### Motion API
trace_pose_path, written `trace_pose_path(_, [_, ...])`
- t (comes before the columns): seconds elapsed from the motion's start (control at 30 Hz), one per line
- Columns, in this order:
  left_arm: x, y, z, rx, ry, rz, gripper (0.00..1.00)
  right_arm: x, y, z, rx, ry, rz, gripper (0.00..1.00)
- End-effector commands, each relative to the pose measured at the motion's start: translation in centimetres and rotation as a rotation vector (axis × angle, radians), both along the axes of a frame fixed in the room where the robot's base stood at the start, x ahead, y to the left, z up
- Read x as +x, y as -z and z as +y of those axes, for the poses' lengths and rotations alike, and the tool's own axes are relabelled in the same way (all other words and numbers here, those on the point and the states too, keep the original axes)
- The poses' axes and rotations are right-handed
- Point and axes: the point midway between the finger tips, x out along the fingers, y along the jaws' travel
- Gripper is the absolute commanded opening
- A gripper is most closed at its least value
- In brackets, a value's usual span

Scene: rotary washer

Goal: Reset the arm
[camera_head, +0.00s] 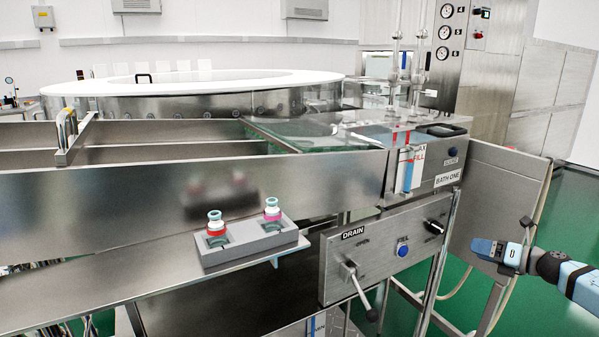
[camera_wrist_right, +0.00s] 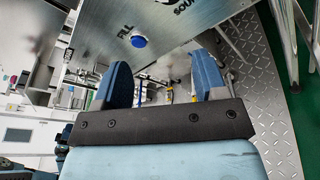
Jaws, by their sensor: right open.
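My right gripper (camera_head: 486,249) comes in from the right edge in the head view, level with the drain panel and apart from it. It is held over the green floor beside the grey panel of the washer. In the right wrist view my right gripper (camera_wrist_right: 170,85) shows two blue fingers spread apart with nothing between them. The drain panel (camera_head: 340,262) has a lever handle (camera_head: 360,291), a blue fill button (camera_head: 403,249) and a black knob (camera_head: 434,227). The blue button also shows in the right wrist view (camera_wrist_right: 139,41), beyond the fingers. My left gripper is not in view.
A grey holder (camera_head: 250,245) with two capped vials, one red-banded (camera_head: 217,228) and one pink-banded (camera_head: 272,211), sits on the steel ledge (camera_head: 130,285). The steel tank wall (camera_head: 120,205) rises behind. A metal side panel (camera_head: 488,205) stands close to my right gripper. Green floor (camera_head: 565,225) is open at right.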

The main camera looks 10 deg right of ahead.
Motion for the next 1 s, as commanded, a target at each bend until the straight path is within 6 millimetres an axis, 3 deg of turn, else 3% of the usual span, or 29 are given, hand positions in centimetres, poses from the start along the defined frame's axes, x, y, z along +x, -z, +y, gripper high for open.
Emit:
trace_pose_path(0.03, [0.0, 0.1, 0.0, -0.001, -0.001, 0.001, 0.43, -0.5, 1.8, 2.9, 0.063, -0.016, 0.028, 0.66])
trace_pose_path(0.17, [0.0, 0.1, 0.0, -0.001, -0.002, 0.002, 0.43, -2.7, 5.8, 11.3, 0.297, -0.032, 0.129, 0.66])
trace_pose_path(0.3, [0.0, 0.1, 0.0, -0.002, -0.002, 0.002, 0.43, -6.9, 9.0, 20.8, 0.606, -0.03, 0.283, 0.66])
trace_pose_path(0.43, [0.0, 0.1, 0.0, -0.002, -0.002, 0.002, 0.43, -12.3, 10.6, 28.9, 0.935, -0.005, 0.469, 0.66])
trace_pose_path(0.6, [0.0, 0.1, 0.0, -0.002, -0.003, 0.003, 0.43, -20.4, 9.7, 37.2, 1.418, 0.073, 0.761, 0.66])
trace_pose_path(0.8, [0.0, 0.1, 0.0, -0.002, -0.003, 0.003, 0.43, -27.2, 6.6, 41.0, 1.855, 0.173, 1.031, 0.66])
trace_pose_path(1.0, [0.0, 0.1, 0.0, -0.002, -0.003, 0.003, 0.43, -31.5, 3.7, 41.9, 2.166, 0.254, 1.214, 0.66])
